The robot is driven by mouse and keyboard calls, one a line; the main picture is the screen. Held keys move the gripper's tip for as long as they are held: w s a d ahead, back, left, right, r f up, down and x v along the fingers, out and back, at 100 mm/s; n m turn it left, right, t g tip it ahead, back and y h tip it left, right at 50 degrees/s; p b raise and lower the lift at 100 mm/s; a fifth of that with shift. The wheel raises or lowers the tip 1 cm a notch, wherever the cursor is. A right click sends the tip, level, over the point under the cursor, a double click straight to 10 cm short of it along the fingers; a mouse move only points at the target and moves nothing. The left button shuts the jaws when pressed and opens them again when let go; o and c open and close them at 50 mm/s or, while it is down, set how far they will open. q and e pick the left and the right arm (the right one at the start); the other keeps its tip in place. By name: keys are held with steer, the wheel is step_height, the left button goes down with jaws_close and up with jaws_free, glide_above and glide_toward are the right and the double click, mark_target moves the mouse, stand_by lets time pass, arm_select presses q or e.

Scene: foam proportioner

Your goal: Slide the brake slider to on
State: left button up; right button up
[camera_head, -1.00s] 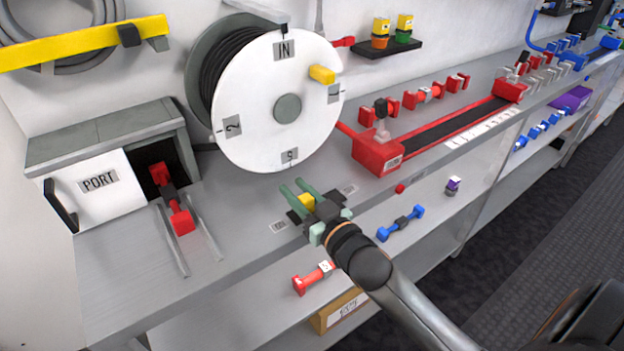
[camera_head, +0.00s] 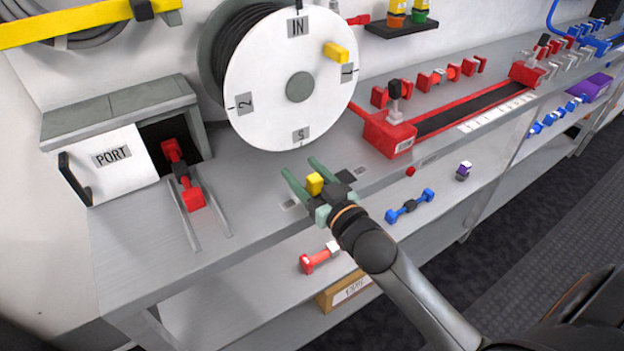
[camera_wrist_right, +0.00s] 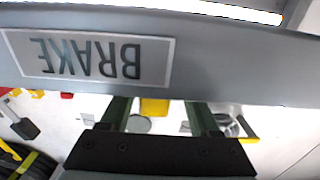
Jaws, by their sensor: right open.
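A small yellow block (camera_head: 315,184), which I take to be the brake slider's knob, stands at the front edge of the grey bench, below the reel. My right gripper (camera_head: 300,168) reaches over it from the front. Its green fingers are open on either side of the block, with no clear grip. In the wrist view the yellow knob (camera_wrist_right: 155,107) shows between the fingers, partly hidden by a grey bench edge bearing an upside-down BRAKE label (camera_wrist_right: 88,57). Small labels lie left (camera_head: 290,205) and right (camera_head: 360,171) of the knob. My left gripper is out of view.
The white reel (camera_head: 265,100) with a yellow handle (camera_head: 337,52) stands behind the gripper. A PORT box (camera_head: 118,152) is at left, a red long-bed device (camera_head: 390,138) at right. A lower shelf holds red and blue dumbbell-shaped parts (camera_head: 408,207).

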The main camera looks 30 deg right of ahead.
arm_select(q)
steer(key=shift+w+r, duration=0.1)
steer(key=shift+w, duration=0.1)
arm_select(e)
steer(key=s, duration=1.2)
steer(key=shift+s+d, duration=0.2)
steer(key=shift+d, duration=0.25)
steer(key=s+a+f+n+g+y, duration=0.1)
steer(key=s+a+f+g, duration=0.15)
steer(key=f, duration=0.55)
steer(key=s+a+f+g, duration=0.2)
steer(key=a+f+g, duration=0.15)
steer(key=f, duration=0.45)
steer(key=s+a+f+n+g+y, duration=0.1)
steer(key=s+a+f+g, duration=0.2)
steer(key=f, duration=0.6)
arm_select(q)
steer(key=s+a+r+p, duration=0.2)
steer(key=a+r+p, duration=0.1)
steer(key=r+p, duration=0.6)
steer(key=p, duration=0.3)
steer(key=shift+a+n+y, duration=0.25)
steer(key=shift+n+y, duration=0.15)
arm_select(e)
step_height(320, 180, up, 9)
steer(key=s+d+h, duration=0.1)
steer(key=d, duration=0.1)
steer(key=shift+s+m, duration=0.35)
steer(key=shift+m, duration=0.05)
